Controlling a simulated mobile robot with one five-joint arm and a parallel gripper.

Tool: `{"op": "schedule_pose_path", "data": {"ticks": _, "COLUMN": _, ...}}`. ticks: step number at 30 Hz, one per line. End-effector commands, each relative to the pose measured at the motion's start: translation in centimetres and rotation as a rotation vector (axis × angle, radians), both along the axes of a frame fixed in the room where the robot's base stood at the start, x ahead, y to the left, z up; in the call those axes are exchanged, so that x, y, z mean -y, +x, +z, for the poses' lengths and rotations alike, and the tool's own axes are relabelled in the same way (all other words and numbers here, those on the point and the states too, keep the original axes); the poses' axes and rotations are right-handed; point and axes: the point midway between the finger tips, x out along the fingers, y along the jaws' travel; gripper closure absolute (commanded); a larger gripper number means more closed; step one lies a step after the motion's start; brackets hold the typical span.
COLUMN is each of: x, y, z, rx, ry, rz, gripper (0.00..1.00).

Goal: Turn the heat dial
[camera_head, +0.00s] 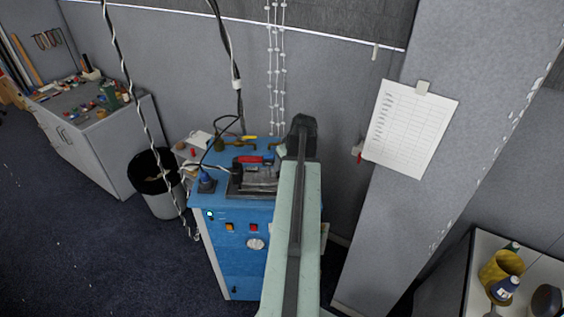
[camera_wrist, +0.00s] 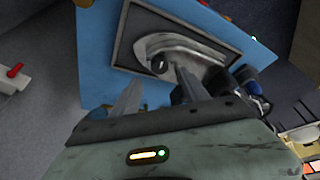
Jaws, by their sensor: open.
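A blue cabinet (camera_head: 232,262) stands in the middle of the head view. A pale round dial (camera_head: 256,244) is on its front, below an orange button (camera_head: 230,227) and a red button (camera_head: 253,228). A metal appliance with a red handle (camera_head: 249,159) sits in a dark tray on top. In the wrist view a grey iron-like body (camera_wrist: 190,50) lies in that tray, with a small dark round knob (camera_wrist: 158,64). I cannot tell which is the heat dial. My gripper (camera_wrist: 158,90) is open and empty above the cabinet top. The front dial is not recognisable in the wrist view.
A dark blue bottle (camera_head: 207,183) stands at the top's left corner. Black-and-white cables (camera_head: 236,85) hang over the cabinet. A black bin (camera_head: 155,178) stands to its left. A grey pillar (camera_head: 405,150) with a paper sheet (camera_head: 410,128) is at the right.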

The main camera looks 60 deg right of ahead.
Motion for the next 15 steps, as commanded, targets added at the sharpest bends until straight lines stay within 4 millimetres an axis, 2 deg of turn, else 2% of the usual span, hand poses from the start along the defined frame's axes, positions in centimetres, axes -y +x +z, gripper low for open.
{"op": "schedule_pose_path", "data": {"ticks": 1, "x": -0.16, "y": -0.35, "z": 1.44, "rx": 0.0, "ry": 0.0, "rz": -0.001, "gripper": 0.47}}
{"op": "schedule_pose_path", "data": {"ticks": 3, "x": -0.22, "y": -0.56, "z": 1.73, "rx": 0.0, "ry": 0.0, "rz": 0.0, "gripper": 0.47}}
{"op": "schedule_pose_path", "data": {"ticks": 12, "x": -0.2, "y": -0.59, "z": 1.43, "rx": -0.001, "ry": -0.003, "rz": 0.006, "gripper": 0.47}}
{"op": "schedule_pose_path", "data": {"ticks": 15, "x": -0.59, "y": -0.67, "z": 1.33, "rx": -0.019, "ry": -0.022, "rz": 0.106, "gripper": 0.47}}
